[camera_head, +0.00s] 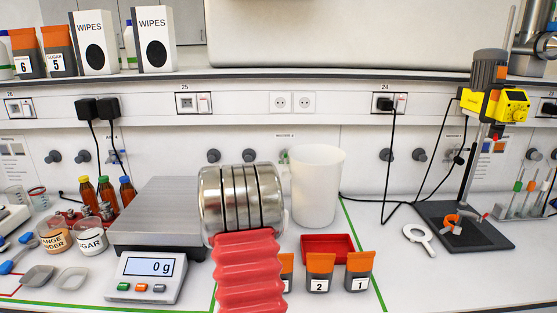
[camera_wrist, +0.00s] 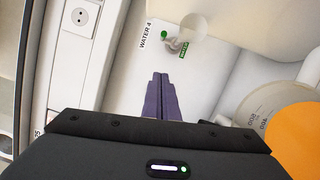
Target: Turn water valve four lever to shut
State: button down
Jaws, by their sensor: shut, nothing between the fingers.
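The water valve four lever (camera_wrist: 173,44) shows in the wrist view as a small grey fitting on the white wall, beside a "WATER 4" label (camera_wrist: 146,36). A green dot and a small green tag (camera_wrist: 184,50) sit by it. A pale round shape partly covers the lever's right side, so its exact angle is unclear. My gripper (camera_wrist: 160,76) has its purple fingers together and empty, just below the valve in the picture and apart from it. In the head view my arm hides the gripper and most of the valve area.
A white beaker (camera_head: 317,185) stands close right of my arm; a graduated container (camera_wrist: 252,112) shows right of the fingers. A scale (camera_head: 145,277) is at left. Pouches (camera_head: 319,272) and a red tray (camera_head: 328,247) stand at front right. A wall socket (camera_wrist: 79,17) is at upper left.

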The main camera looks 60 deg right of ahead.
aim_at(285, 153)
jog(key=shift+d, duration=0.1)
jog(key=s+d+r, duration=0.1)
jog(key=d, duration=1)
jog(key=shift+d+r, duration=0.15)
dwell(0.4)
jog(key=shift+s, duration=0.1)
jog(key=s, duration=0.1)
jog(key=s+d, duration=0.1)
jog(key=s, duration=0.1)
jog(key=shift+w+a, duration=0.1)
jog(key=shift+a, duration=0.05)
dwell(0.4)
